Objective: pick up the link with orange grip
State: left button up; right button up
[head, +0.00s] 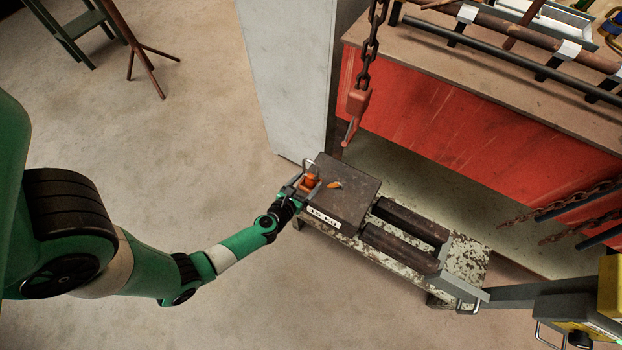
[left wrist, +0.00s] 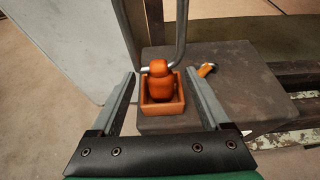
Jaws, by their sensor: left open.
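I cannot tell for sure which is the link. My left gripper (head: 303,187) is open, its fingers apart on either side of the holder in the left wrist view (left wrist: 161,76). The gripper partly hides the holder in the head view. My right gripper is not seen.
The block sits on a worn metal bench (head: 465,262) with dark rails. A bent metal bar (left wrist: 182,30) rises right behind the holder. A chain with a red hook (head: 358,102) hangs nearby. A grey panel (head: 290,75) and red workbench (head: 480,115) stand behind.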

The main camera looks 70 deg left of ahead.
aim_at(313, 176)
pick_arm(q)
jog(key=shift+w+a+f, duration=0.1)
jog(key=shift+f, duration=0.1)
jog(key=b+x, duration=0.2)
jog(key=x, duration=0.3)
jog(key=shift+w+a, duration=0.15)
jog(key=shift+c, duration=0.2)
grip_shut()
